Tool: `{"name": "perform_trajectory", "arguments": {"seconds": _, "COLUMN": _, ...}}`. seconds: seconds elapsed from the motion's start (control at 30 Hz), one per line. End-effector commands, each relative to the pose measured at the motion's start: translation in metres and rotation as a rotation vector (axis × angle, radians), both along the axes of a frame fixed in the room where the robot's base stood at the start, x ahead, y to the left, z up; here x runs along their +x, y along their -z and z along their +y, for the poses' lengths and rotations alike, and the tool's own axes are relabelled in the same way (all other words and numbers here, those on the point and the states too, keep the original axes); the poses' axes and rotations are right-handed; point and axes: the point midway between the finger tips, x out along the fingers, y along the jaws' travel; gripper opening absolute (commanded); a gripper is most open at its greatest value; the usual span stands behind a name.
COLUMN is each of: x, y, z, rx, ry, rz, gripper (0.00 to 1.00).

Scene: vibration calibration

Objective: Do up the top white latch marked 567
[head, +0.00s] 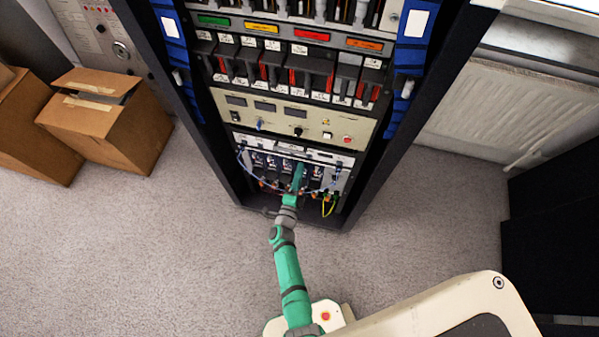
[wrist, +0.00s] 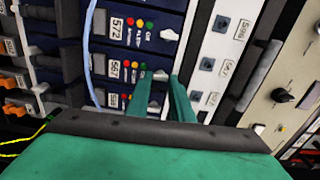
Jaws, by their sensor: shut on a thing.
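The module marked 567 (wrist: 113,68) is in the middle of the wrist view, on a dark blue face with red, yellow and green dots. At its right end is a small white latch (wrist: 160,75). My gripper (wrist: 161,80) has its two green fingers on either side of this latch and is shut on it; the fingers partly hide the latch. In the head view my gripper (head: 298,178) reaches into the lowest module row of the rack. The latch cannot be made out there.
The module marked 572 (wrist: 116,23) sits beside it with its own white latch (wrist: 169,35). A white strip (wrist: 215,60) with dark square sockets runs along the right. A blue-white cable (wrist: 88,45) crosses the left. Cardboard boxes (head: 105,120) stand left of the rack; the carpet (head: 190,240) in front is clear.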

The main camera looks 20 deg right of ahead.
Motion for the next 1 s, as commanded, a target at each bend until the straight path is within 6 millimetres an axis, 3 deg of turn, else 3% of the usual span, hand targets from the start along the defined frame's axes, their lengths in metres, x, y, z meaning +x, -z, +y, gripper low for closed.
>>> {"name": "perform_trajectory", "arguments": {"seconds": 0.67, "x": -0.0007, "y": 0.0013, "z": 0.0004, "rx": 0.054, "ry": -0.001, "rz": -0.034, "gripper": 0.00}}
{"name": "perform_trajectory", "arguments": {"seconds": 0.7, "x": -0.0007, "y": 0.0013, "z": 0.0004, "rx": 0.054, "ry": -0.001, "rz": -0.034, "gripper": 0.25}}
{"name": "perform_trajectory", "arguments": {"seconds": 0.77, "x": -0.0007, "y": 0.0013, "z": 0.0004, "rx": 0.054, "ry": -0.001, "rz": -0.034, "gripper": 0.39}}
{"name": "perform_trajectory", "arguments": {"seconds": 1.0, "x": -0.0003, "y": 0.0007, "z": 0.0001, "rx": 0.054, "ry": 0.000, "rz": -0.035, "gripper": 0.39}}
